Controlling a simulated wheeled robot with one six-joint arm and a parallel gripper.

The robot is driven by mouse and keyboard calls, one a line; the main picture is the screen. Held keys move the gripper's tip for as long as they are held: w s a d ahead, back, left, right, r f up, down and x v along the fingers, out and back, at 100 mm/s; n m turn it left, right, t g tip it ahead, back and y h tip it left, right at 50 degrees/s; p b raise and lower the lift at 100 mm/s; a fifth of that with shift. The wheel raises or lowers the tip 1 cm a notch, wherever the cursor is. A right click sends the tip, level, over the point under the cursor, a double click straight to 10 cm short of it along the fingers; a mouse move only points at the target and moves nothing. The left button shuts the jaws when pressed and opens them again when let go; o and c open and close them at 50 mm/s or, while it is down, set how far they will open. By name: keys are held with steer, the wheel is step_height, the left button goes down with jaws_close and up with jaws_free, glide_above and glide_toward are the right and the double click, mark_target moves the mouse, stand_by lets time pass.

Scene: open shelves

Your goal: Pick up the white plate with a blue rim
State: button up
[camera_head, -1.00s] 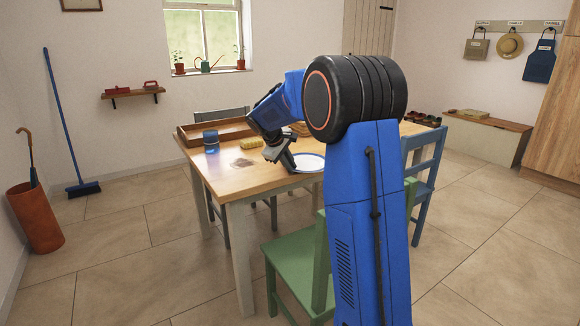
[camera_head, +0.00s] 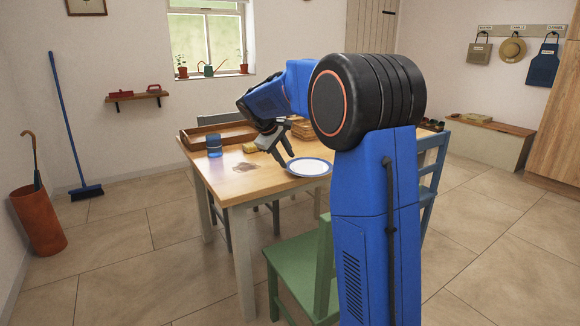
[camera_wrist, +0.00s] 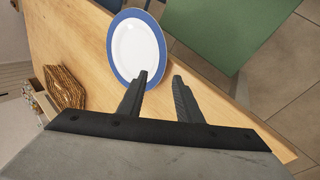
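The white plate with a blue rim (camera_head: 309,167) lies flat on the wooden table near its front edge. In the wrist view the plate (camera_wrist: 134,48) is whole, just beyond my fingertips. My gripper (camera_head: 283,160) is above the table to the left of the plate in the head view. In the wrist view my gripper (camera_wrist: 162,75) has its two fingers apart with nothing between them. The left fingertip overlaps the plate's rim in the picture; I cannot tell whether it touches.
The wooden table (camera_head: 225,187) also holds a blue cup (camera_head: 214,146), a wooden tray (camera_head: 225,134) and a dark stain. A woven basket (camera_wrist: 66,88) is left of the plate in the wrist view. A green chair (camera_head: 300,262) stands at the front edge.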

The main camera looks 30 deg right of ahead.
steer(key=v, duration=0.9)
steer(key=shift+r, duration=0.35)
